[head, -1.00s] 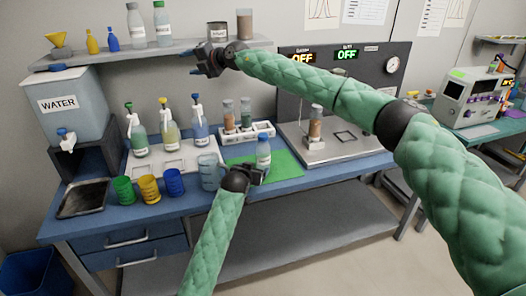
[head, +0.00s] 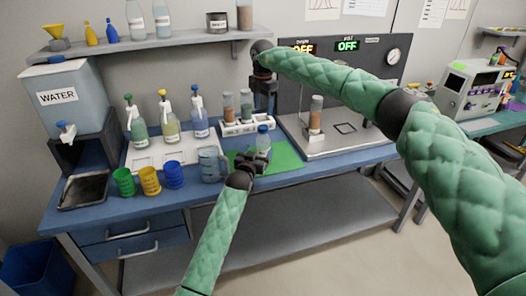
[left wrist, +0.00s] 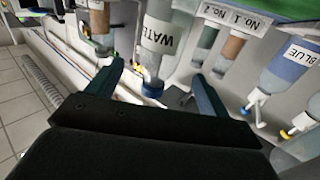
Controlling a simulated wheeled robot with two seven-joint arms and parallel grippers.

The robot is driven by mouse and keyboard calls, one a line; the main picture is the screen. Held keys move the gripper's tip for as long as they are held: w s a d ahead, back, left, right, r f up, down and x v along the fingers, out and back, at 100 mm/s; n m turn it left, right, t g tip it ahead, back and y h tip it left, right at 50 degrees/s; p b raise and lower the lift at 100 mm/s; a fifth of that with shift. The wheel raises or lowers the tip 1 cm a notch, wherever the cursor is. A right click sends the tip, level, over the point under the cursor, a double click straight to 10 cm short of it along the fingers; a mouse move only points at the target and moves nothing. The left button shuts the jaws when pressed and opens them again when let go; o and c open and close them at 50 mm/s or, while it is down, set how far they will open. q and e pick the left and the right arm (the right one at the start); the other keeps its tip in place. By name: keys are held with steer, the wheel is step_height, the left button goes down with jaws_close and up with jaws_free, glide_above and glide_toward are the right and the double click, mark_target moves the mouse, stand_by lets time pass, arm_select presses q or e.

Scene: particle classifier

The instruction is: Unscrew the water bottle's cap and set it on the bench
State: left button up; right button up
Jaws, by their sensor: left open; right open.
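The water bottle (head: 263,141), clear with a blue cap (head: 263,129), stands upright on the green mat (head: 286,156). My left gripper (head: 260,160) is open, low in front of the bottle. In the left wrist view the labelled bottle (left wrist: 157,38) appears upside down, its blue cap (left wrist: 152,89) showing between the spread fingers; contact cannot be told. My right gripper (head: 264,110) is open and empty, pointing down just above the cap. The cap is on the bottle.
A white rack (head: 240,128) with vials stands behind the bottle. A clear jug (head: 211,165) is left of it, and a metal plate with a brown-filled vial (head: 316,115) is right. Spray bottles (head: 170,122) and coloured cups (head: 149,181) stand farther left. The shelf (head: 160,47) is above.

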mark_target(263, 141)
arm_select(q)
steer(key=shift+x, duration=3.8)
steer(key=shift+c, duration=0.2)
